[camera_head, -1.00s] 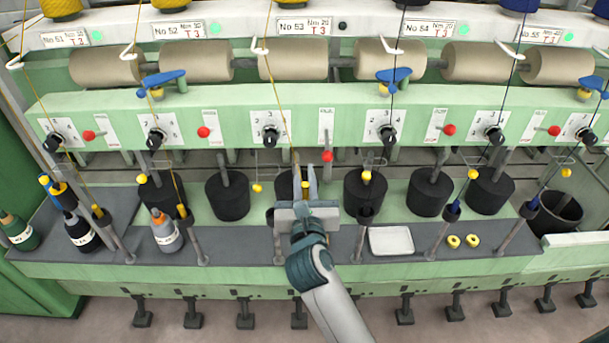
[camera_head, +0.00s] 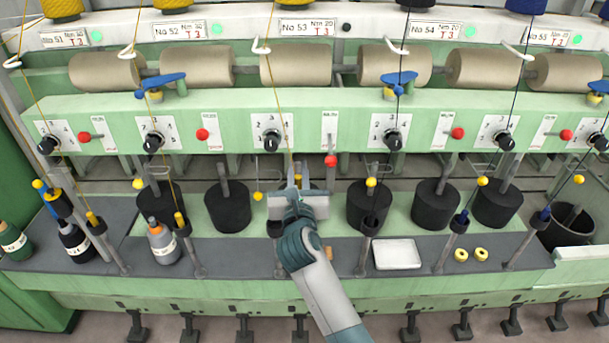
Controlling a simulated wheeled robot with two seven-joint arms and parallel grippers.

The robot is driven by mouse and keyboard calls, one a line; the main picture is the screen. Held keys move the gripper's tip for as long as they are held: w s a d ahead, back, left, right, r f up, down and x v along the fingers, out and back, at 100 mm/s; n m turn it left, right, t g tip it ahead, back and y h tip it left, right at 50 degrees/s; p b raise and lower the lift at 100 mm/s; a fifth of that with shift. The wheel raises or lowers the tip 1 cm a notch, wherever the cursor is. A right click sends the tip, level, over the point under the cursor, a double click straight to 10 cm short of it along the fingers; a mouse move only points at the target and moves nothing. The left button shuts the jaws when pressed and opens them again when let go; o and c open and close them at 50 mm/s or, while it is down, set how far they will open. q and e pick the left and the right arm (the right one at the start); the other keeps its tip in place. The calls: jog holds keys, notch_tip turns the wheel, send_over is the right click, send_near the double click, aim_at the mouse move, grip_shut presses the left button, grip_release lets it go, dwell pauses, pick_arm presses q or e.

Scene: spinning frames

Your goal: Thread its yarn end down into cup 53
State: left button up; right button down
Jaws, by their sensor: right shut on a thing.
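My right gripper (camera_head: 298,182) reaches in from the bottom, its fingers pointing away from me at station 53. It is shut on the yellow yarn (camera_head: 281,110). The yarn runs down from the white guide under the No 53 plate (camera_head: 306,26) to the fingers. The yarn's end is too small to make out. Cup 53 (camera_head: 275,229) is a dark cup on a grey post, just left of and in front of the gripper's palm. The palm partly hides it, and I see no yarn in it. My left gripper is not in view.
Dark round weights (camera_head: 228,207) stand behind the cups. A red knob (camera_head: 330,160) sits close to the right of the fingers. The neighbouring cup 54 (camera_head: 371,226) stands to the right, near a white tray (camera_head: 397,254). Bottles (camera_head: 163,243) stand at the left.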

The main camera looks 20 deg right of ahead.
jog(key=shift+w+a+f+b, duration=0.1)
jog(key=shift+w+a+b, duration=0.15)
jog(key=shift+a, duration=0.75)
jog(key=shift+w+a+b, duration=0.25)
jog(key=shift+a, duration=0.7)
